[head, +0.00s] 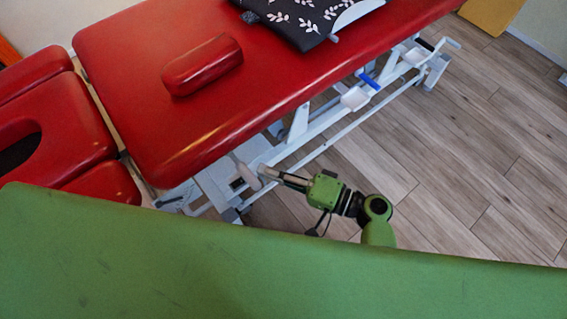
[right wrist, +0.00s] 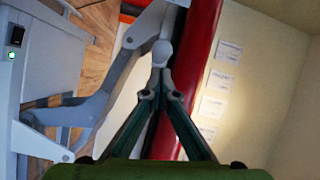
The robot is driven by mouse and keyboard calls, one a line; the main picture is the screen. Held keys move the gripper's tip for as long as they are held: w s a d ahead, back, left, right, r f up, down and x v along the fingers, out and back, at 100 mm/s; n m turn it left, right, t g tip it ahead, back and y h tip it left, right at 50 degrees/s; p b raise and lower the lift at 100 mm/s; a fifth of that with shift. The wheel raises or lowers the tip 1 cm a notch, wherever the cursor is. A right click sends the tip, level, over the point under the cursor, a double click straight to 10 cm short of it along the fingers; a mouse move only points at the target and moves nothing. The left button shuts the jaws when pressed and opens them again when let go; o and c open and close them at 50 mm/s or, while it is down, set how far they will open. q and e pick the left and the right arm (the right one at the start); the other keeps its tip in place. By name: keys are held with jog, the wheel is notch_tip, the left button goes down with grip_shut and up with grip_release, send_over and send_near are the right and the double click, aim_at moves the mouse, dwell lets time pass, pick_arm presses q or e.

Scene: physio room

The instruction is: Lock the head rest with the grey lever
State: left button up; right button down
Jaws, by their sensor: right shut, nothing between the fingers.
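The head rest (head: 60,135) is a set of red cushions at the left end of the red treatment table (head: 130,60) in the head view. The grey lever (head: 244,170) sticks out under the table's near edge. In the right wrist view the lever's rounded grey end (right wrist: 162,53) is right ahead of the fingertips. My right gripper (head: 264,172) is shut and empty, with its fingertips (right wrist: 160,78) close to the lever's end. I cannot tell whether they touch. My left gripper is not in view.
A red bolster (head: 202,65) and a black patterned cloth (head: 290,20) lie on the table. The white frame (head: 320,125) runs under it, with a blue-handled part (head: 369,82). The wooden floor (head: 470,130) at the right is clear. A grey box with a switch (right wrist: 30,60) stands left in the wrist view.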

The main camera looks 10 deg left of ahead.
jog(key=shift+s+a, duration=0.35)
jog(key=shift+s, duration=0.4)
